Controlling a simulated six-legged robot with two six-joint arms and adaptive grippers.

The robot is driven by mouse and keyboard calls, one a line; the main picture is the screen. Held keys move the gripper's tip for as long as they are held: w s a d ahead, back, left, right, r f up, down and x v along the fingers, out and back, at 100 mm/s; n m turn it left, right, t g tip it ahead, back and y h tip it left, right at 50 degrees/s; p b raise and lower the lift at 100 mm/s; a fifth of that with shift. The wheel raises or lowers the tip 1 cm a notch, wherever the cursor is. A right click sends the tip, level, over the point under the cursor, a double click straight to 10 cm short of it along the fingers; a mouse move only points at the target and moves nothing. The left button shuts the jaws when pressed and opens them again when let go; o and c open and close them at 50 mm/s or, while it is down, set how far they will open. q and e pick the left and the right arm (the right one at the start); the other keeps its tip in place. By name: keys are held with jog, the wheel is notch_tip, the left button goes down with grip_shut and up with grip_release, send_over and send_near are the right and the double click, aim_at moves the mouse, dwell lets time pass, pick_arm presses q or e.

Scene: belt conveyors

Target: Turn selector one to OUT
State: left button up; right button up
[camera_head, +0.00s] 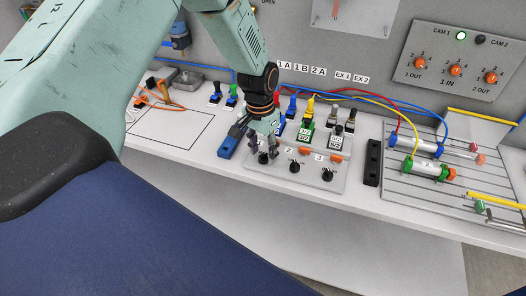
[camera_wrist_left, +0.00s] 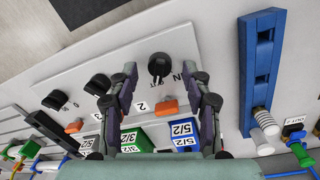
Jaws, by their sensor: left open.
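Selector one (camera_head: 263,157) is a small black knob on a light grey panel (camera_head: 320,184), at the left end of a row of several labelled parts. In the left wrist view, the knob (camera_wrist_left: 160,68) has lettering beside it that partly reads IN and OUT; its exact pointing is too small to tell. My left gripper (camera_head: 263,148) is open just above the knob. In the left wrist view, the left gripper's fingertips (camera_wrist_left: 161,72) are on either side of the knob; contact cannot be told. My right gripper is not in view.
Selectors two (camera_head: 295,167) and three (camera_head: 328,175) sit to the right. Colored valves (camera_head: 307,132) stand behind, and a blue bar (camera_head: 228,148) lies left of the panel. Pneumatic cylinders (camera_head: 416,143) with hoses are at right. An outlined bench area (camera_head: 165,130) at left is clear.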

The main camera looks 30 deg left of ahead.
aim_at(261, 156)
pick_arm(q)
notch_tip(261, 156, up, 11)
jog(key=shift+s+a+r, duration=0.15)
jog(key=shift+a, duration=0.2)
dwell(0.4)
jog(key=s+d+f, duration=0.3)
jog(key=s+f, duration=0.3)
jog(key=f, duration=0.2)
jog(key=s+d+f, duration=0.4)
jog(key=s+f, duration=0.2)
jog(key=f, duration=0.2)
jog(key=s+d+f+n, duration=0.1)
jog(key=s+f, duration=0.2)
jog(key=s, duration=0.7)
jog(key=s+d+f+n, duration=0.1)
jog(key=s+f, duration=0.1)
jog(key=s, duration=0.7)
notch_tip(261, 156, down, 15)
jog(key=b, duration=1.4)
jog(key=shift+s+a+r+y, duration=0.2)
jog(key=shift+s+y, duration=0.05)
jog(key=shift+y, duration=0.05)
